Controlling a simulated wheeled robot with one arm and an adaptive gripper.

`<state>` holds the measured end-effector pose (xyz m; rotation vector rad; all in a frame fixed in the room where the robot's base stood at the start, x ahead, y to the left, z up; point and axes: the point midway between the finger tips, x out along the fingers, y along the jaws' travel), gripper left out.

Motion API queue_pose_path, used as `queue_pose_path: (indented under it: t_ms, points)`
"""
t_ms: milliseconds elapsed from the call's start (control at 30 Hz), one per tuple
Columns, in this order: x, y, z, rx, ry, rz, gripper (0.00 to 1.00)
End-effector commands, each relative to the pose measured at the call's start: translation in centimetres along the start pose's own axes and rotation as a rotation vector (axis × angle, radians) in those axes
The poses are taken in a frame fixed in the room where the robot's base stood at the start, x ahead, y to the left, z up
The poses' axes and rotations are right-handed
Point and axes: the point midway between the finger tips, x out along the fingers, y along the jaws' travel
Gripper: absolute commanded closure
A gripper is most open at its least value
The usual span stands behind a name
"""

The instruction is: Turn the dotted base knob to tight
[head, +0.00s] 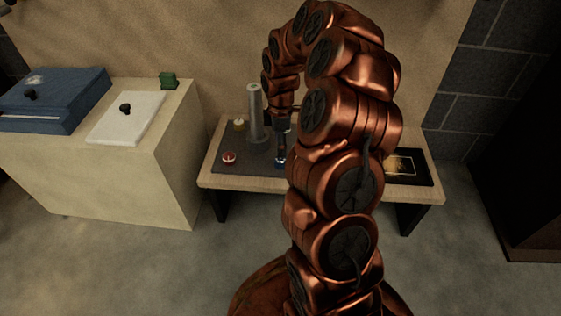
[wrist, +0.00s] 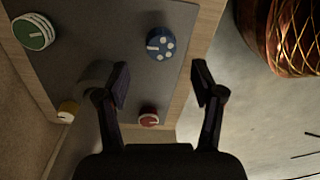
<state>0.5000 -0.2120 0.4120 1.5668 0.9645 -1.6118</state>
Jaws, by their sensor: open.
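The dotted knob (wrist: 161,43) is blue with several white dots and a white pointer line. It sits on a grey panel (wrist: 100,25), and in the wrist view its line points left. My gripper (wrist: 160,74) is open and empty. In the wrist view the knob lies just beyond the gap between the fingertips, and neither finger is seen touching it. In the head view my gripper (head: 282,148) hangs over the panel, and only a bit of blue shows below it. My arm hides the panel's right part there.
On the panel are a red knob (wrist: 149,117), a yellow knob (wrist: 68,111), a green knob (wrist: 34,31) and a tall grey post (head: 255,113) close to my gripper. A black tray (head: 408,167) lies at the bench's right. A cream cabinet (head: 120,175) stands left.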

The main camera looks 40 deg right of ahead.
Motion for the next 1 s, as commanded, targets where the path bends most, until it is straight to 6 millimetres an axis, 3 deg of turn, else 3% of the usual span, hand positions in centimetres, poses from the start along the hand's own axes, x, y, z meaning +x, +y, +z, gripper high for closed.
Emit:
queue_pose_path:
  t_ms: [400, 767, 1000]
  points:
    - [6.0, -0.1, 0.0, 0.000, -0.001, -0.003, 0.33]
    - [6.8, -0.1, 0.0, 0.001, 0.000, 0.000, 0.33]
    - [6.7, -0.1, 0.0, 0.001, 0.000, -0.001, 0.55]
